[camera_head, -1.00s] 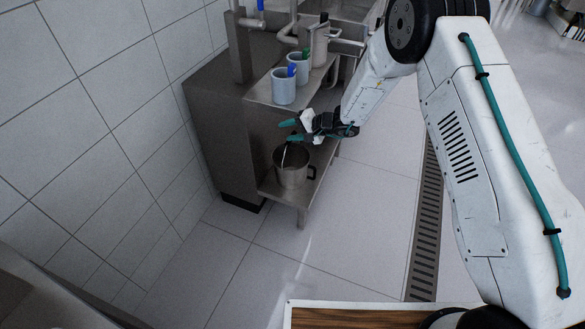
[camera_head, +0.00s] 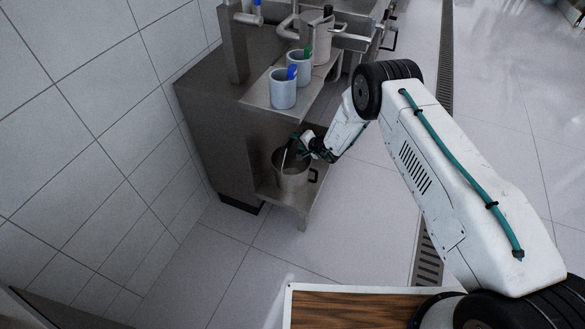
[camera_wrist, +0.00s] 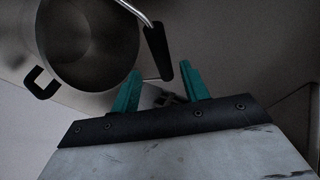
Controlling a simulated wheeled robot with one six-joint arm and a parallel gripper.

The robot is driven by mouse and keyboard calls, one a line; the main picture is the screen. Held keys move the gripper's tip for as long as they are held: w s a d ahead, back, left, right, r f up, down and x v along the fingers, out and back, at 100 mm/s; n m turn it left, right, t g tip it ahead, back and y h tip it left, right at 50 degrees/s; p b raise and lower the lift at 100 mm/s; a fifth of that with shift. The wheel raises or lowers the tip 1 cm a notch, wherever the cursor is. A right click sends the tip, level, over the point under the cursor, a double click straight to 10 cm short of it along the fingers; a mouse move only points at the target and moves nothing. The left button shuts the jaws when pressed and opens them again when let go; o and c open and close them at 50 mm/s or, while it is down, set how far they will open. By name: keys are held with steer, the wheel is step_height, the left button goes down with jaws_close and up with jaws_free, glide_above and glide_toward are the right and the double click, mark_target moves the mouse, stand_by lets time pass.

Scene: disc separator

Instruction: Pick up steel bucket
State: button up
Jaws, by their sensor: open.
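The steel bucket (camera_head: 291,178) stands on the lower shelf of the steel stand. It is round and open-topped with a black side handle, and a thin handled tool leans inside it. In the wrist view the bucket (camera_wrist: 88,84) fills the upper left, with its black side handle at its left. The tool's black handle (camera_wrist: 158,52) rises over the bucket's right rim. My gripper (camera_head: 299,146) is just above the bucket's far rim. In the wrist view my gripper (camera_wrist: 162,80) is open, with the black tool handle in front of and between its teal fingertips. Nothing is held.
The upper shelf (camera_head: 258,98) overhangs close above the bucket. It bears two grey cups (camera_head: 283,90) (camera_head: 299,66) with blue and green items inside. A tiled wall (camera_head: 90,130) stands at left. The floor (camera_head: 350,225) right of the stand is clear.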

steer(key=a+x, duration=0.1)
steer(key=x, duration=0.5)
steer(key=shift+s+a, duration=0.15)
steer(key=shift+s, duration=0.05)
jaws_close()
stand_by(1.2)
